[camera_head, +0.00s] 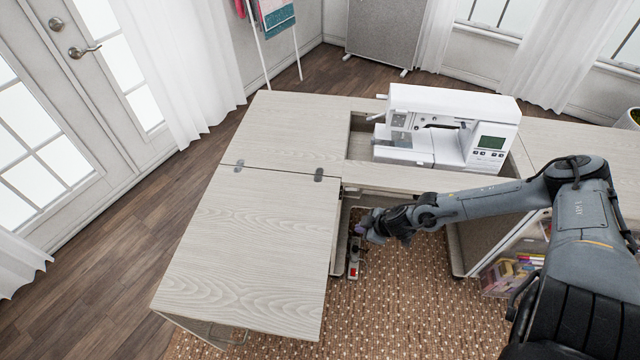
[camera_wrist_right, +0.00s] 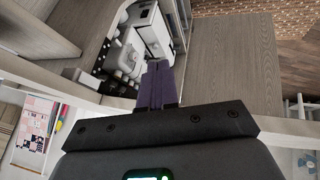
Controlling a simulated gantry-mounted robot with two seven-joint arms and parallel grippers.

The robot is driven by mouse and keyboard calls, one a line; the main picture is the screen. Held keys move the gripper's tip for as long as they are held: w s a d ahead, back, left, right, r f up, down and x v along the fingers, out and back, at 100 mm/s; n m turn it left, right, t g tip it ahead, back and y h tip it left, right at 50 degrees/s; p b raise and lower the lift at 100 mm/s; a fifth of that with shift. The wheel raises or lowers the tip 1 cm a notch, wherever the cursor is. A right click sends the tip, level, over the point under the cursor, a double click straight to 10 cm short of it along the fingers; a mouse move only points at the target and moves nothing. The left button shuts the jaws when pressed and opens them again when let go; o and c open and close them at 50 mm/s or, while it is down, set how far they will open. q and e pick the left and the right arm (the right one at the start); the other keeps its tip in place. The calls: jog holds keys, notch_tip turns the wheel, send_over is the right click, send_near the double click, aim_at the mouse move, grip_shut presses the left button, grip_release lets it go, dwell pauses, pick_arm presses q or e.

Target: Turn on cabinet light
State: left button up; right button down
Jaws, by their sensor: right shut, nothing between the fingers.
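The wooden sewing cabinet (camera_head: 265,255) stands with its left leaf spread out flat. My right gripper (camera_head: 361,232) is low beside the inner edge of this leaf, below the tabletop level. Its purple fingers (camera_wrist_right: 158,85) are shut with nothing between them. Just below the gripper in the head view is a small grey box with a red spot (camera_head: 354,270). I cannot tell whether the fingers touch it. No cabinet light can be made out for certain, nor whether one is lit. My left gripper is not in view.
A white sewing machine (camera_head: 446,125) sits in the cabinet's opening. A clear bin of colourful items (camera_head: 512,272) is under the right side, near my right arm. A brown dotted rug (camera_head: 420,310) covers the floor in front. White curtains and doors are at the left.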

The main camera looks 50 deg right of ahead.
aim_at(351, 189)
pick_arm(q)
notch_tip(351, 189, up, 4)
jog(key=p, duration=0.3)
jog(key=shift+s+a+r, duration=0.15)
pick_arm(e)
jog(key=w+d+r+n, duration=0.1)
jog(key=d+r, duration=0.3)
jog(key=r, duration=0.4)
jog(key=shift+w+r+h, duration=0.3)
jog(key=shift+w+h, duration=0.1)
jog(key=shift+w, duration=0.45)
jog(key=shift+d, duration=0.1)
pick_arm(q)
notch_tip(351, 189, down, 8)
jog(key=b, duration=0.7)
jog(key=shift+b, duration=0.4)
pick_arm(e)
jog(key=w+d+f, duration=0.4)
jog(key=w+f, duration=0.4)
jog(key=shift+w+d, duration=0.2)
